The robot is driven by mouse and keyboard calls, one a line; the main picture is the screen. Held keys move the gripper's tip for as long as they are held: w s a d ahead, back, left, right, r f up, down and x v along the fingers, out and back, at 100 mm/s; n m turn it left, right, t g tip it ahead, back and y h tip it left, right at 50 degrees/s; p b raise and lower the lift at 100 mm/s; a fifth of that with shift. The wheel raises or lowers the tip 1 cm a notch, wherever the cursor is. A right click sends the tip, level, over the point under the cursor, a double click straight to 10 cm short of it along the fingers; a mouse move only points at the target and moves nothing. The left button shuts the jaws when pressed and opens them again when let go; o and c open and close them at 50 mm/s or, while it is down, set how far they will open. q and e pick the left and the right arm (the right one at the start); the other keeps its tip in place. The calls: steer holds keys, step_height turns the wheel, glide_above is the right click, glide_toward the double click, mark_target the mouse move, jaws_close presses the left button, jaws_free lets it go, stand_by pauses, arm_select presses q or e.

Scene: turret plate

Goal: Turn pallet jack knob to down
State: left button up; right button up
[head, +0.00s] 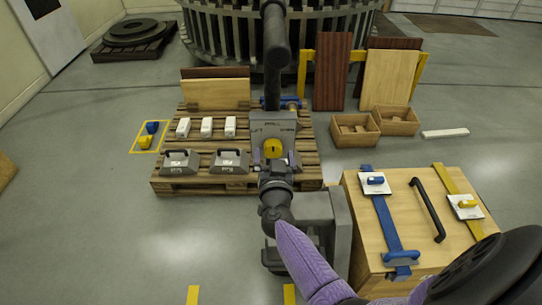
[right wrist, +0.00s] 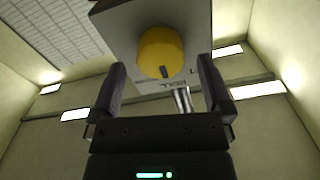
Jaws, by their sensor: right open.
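The yellow knob (head: 272,148) sits on the grey panel (head: 266,128) of the pallet jack, below its dark upright handle (head: 276,50). The panel bears lettering, LIFT on the left and what looks like ROLL at the top. In the right wrist view the knob (right wrist: 160,48) has a dark mark on its edge nearest the lettering. My right gripper (head: 275,162) is open, its fingers (right wrist: 160,80) pointing at the panel with the knob between and just beyond their tips. Contact cannot be made out. My left gripper is out of view.
A wooden pallet (head: 205,185) with grey and white parts lies left of the jack. A wooden crate (head: 360,225) with blue and yellow straps stands at the right, near my right arm. Small open boxes (head: 397,127) stand behind. Grey floor (head: 100,235) is clear at the left.

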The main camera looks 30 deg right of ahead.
steer(key=shift+w+d, duration=0.3)
steer(key=shift+w, duration=0.15)
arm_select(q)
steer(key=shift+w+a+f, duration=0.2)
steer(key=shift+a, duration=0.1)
